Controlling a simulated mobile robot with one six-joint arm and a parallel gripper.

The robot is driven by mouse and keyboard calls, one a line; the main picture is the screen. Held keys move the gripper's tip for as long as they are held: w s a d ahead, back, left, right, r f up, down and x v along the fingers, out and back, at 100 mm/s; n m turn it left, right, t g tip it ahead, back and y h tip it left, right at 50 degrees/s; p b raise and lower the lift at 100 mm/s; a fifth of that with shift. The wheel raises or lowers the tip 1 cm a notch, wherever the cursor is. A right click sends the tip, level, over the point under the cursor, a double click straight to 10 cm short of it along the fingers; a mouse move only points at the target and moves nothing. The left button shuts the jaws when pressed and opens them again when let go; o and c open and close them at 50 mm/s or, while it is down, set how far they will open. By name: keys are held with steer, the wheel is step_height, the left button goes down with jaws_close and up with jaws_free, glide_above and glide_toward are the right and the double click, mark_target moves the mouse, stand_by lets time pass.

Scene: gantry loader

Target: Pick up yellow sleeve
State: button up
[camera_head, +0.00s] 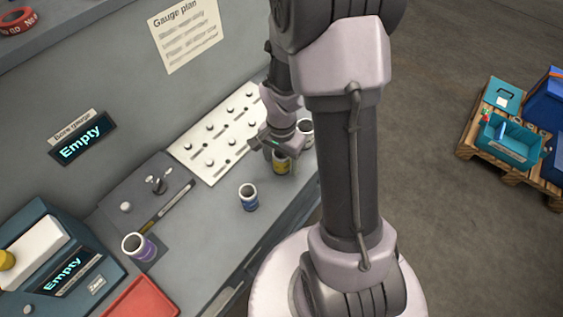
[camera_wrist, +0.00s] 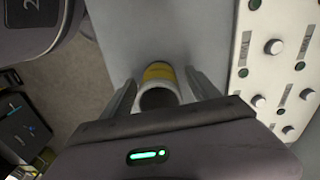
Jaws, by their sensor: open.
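The yellow sleeve (camera_head: 281,163) stands upright on the grey bench, partly hidden by my gripper in the head view. In the wrist view the yellow sleeve (camera_wrist: 158,72) shows its pale rim, dark bore and yellow band. My gripper (camera_wrist: 163,82) is open, with one finger on each side of the sleeve. Whether the fingers touch it I cannot tell. In the head view my gripper (camera_head: 278,145) is just above and around the sleeve's top.
A blue-banded sleeve (camera_head: 248,197) stands nearby on the bench, and a purple-banded sleeve (camera_head: 139,247) farther left. Another sleeve (camera_head: 306,132) is just right of my gripper. A white pegged board (camera_head: 215,135) lies behind. A red tray (camera_head: 143,299) is at front left.

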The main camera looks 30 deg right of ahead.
steer(key=shift+r, duration=0.15)
steer(key=c, duration=1.5)
steer(key=shift+o, duration=0.2)
